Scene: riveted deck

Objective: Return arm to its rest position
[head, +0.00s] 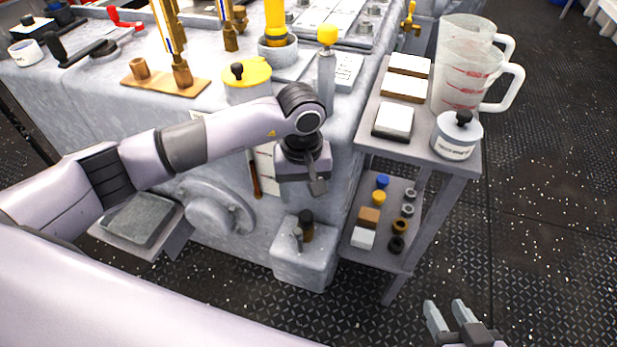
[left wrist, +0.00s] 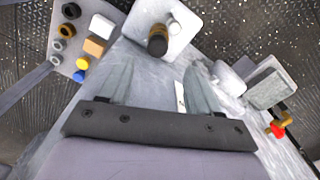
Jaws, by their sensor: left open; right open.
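My left arm (head: 205,142) reaches in from the left, across the front of a grey machine bench. My left gripper (head: 317,188) hangs down in front of the bench, beside the small shelf stand. In the left wrist view its two fingers (left wrist: 160,88) are spread apart with nothing between them; the bench's grey side shows behind. My right gripper (head: 448,315) is at the bottom right over the dark floor, its two fingers apart and empty.
The grey bench (head: 225,185) carries a handwheel (head: 218,208) on its front. A low block with a dark knob (head: 306,225) juts out below my left gripper. The shelf stand (head: 455,175) holds jugs (head: 465,75), a lidded pot (head: 457,138) and small parts. Floor at right is open.

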